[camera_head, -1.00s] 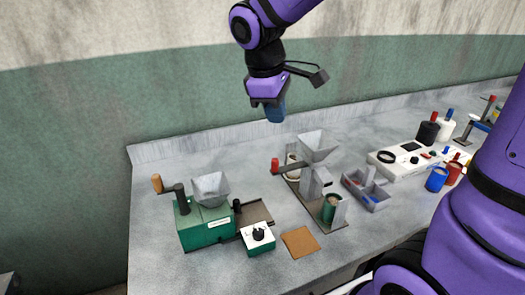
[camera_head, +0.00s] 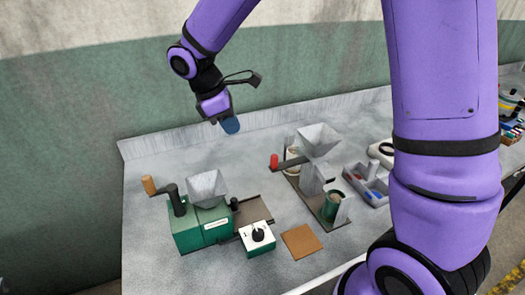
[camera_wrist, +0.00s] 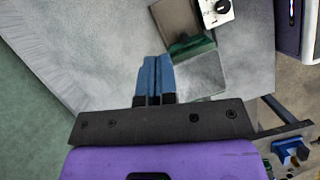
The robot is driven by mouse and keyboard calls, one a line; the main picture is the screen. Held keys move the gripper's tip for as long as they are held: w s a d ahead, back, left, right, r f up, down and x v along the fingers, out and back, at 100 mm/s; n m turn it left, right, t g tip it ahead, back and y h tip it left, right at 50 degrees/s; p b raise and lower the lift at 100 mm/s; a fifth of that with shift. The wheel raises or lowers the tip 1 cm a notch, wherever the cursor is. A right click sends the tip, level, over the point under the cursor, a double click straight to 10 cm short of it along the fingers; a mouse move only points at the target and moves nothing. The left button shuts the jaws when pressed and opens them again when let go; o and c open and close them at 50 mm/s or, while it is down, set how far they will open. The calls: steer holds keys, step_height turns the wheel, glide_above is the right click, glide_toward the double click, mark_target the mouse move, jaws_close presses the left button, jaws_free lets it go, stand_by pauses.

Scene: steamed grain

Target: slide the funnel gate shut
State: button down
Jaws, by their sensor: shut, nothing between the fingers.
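The grey funnel (camera_head: 318,140) stands on its dark stand in the middle of the worktop in the head view. A red-ended bar, which looks like the gate handle (camera_head: 274,161), sticks out to the left below the funnel. How far the gate is open cannot be told. A green cup (camera_head: 331,207) stands on the base below. My gripper (camera_head: 231,125) hangs above the back of the worktop, left of the funnel and apart from it. Its blue fingers (camera_wrist: 156,62) are shut and empty in the wrist view.
A green mill (camera_head: 188,233) with a crank and grey hopper (camera_head: 207,187) stands at the left. A white dial box (camera_head: 257,236) and brown mat (camera_head: 301,241) lie in front. A grey divided bin (camera_head: 378,192) is right of the funnel stand. My arm hides the worktop's right part.

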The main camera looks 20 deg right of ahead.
glide_above(270, 167)
steer(key=a, duration=0.2)
steer(key=shift+a+f, duration=0.1)
steer(key=shift+f, duration=4.55)
steer(key=shift+d, duration=1.8)
